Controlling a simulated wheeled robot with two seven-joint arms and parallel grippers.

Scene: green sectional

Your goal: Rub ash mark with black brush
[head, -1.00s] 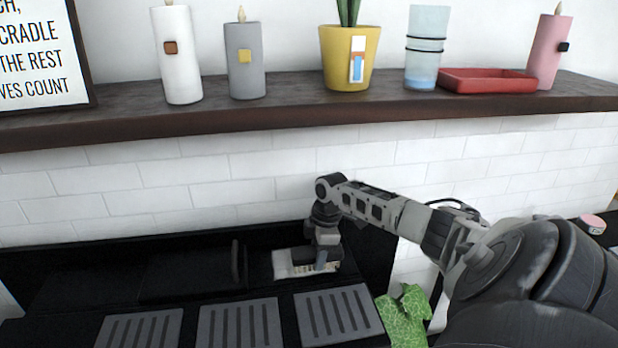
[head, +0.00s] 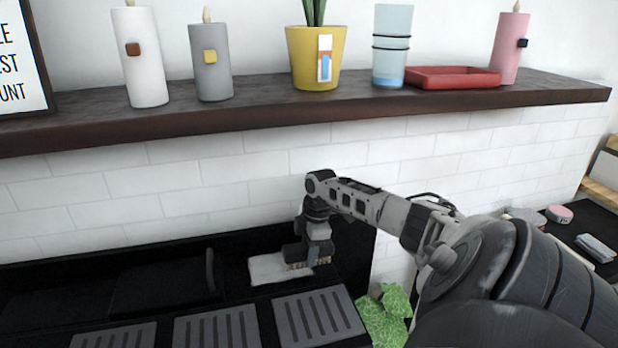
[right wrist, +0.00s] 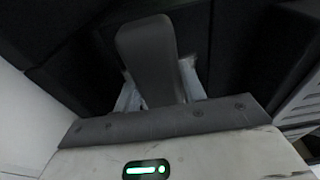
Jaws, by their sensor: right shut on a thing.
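In the head view my right gripper (head: 318,256) points down at the black hearth surface and is shut on the black brush (head: 294,252). The brush's pale bristles (head: 308,265) face down at the right part of a light grey patch, which looks like the ash mark (head: 268,270). Whether the bristles touch it is hard to tell. In the right wrist view a dark grey handle-like part of the brush (right wrist: 148,55) stands between the pale finger parts of the gripper (right wrist: 160,92). The ash mark is not clear there. My left gripper is not in view.
Grey slotted grates (head: 318,318) lie in front. A dark shelf (head: 250,118) above bears candles, a yellow pot (head: 315,65), a glass and a red tray (head: 455,78). A green patterned cloth-like thing (head: 382,318) lies right of the grates. White brick wall is behind.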

